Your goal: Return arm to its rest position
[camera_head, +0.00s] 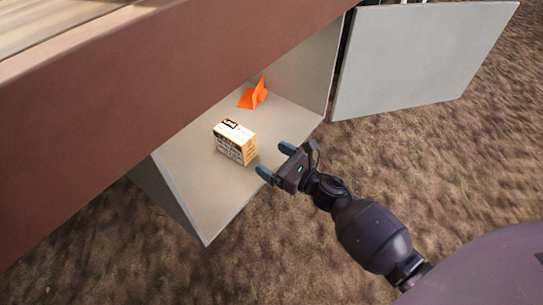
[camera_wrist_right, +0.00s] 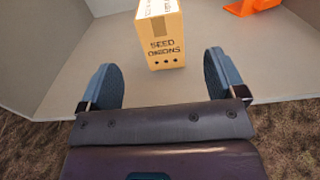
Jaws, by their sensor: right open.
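My right gripper (camera_head: 275,163) is open and empty at the front edge of a grey open compartment (camera_head: 188,155). A small tan box (camera_head: 236,148) stands on the compartment floor just beyond the fingertips, apart from them. In the right wrist view the box (camera_wrist_right: 161,38) reads "SEED ONIONS" and sits ahead of the two spread blue-grey fingers (camera_wrist_right: 163,80). My right arm reaches in from the lower right of the head view. My left gripper is not in view.
An orange bracket-like piece (camera_head: 254,95) is on the compartment floor behind the box. A grey panel (camera_head: 415,62) stands to the right of the compartment. A brown beam (camera_head: 120,110) runs above it on the left. Bare brown ground (camera_head: 290,255) lies in front.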

